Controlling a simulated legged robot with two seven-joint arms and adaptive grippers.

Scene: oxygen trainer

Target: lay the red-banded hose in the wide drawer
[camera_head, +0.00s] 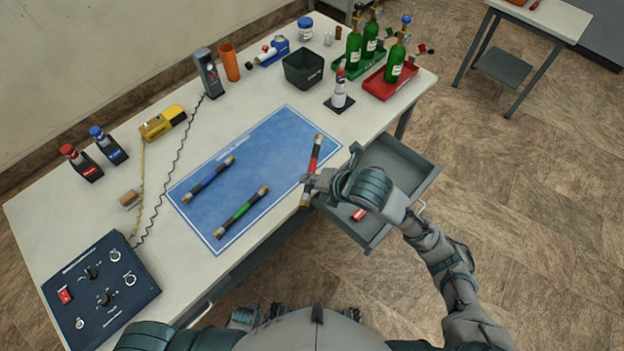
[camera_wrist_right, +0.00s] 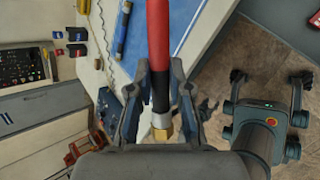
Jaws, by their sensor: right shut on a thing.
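The red-banded hose (camera_head: 316,153) has a red middle, black sleeves and brass ends. My right gripper (camera_head: 314,182) is shut on it near its lower end, beside the right edge of the blue mat. In the right wrist view the hose (camera_wrist_right: 158,40) runs between both fingers (camera_wrist_right: 160,100), with its brass end just past them. The wide drawer (camera_head: 422,181) is pulled open at the table's right side, just right of the gripper. A small red item (camera_head: 358,214) lies in it. My forearm and hand hide part of the drawer. My left gripper is not in view.
The blue mat (camera_head: 270,140) bears a blue-banded hose (camera_head: 208,179) and a green-banded hose (camera_head: 241,212). A black bin (camera_head: 303,68), a white bottle (camera_head: 339,92) and green cylinders (camera_head: 395,62) stand at the back. A control box (camera_head: 100,285) sits at lower left.

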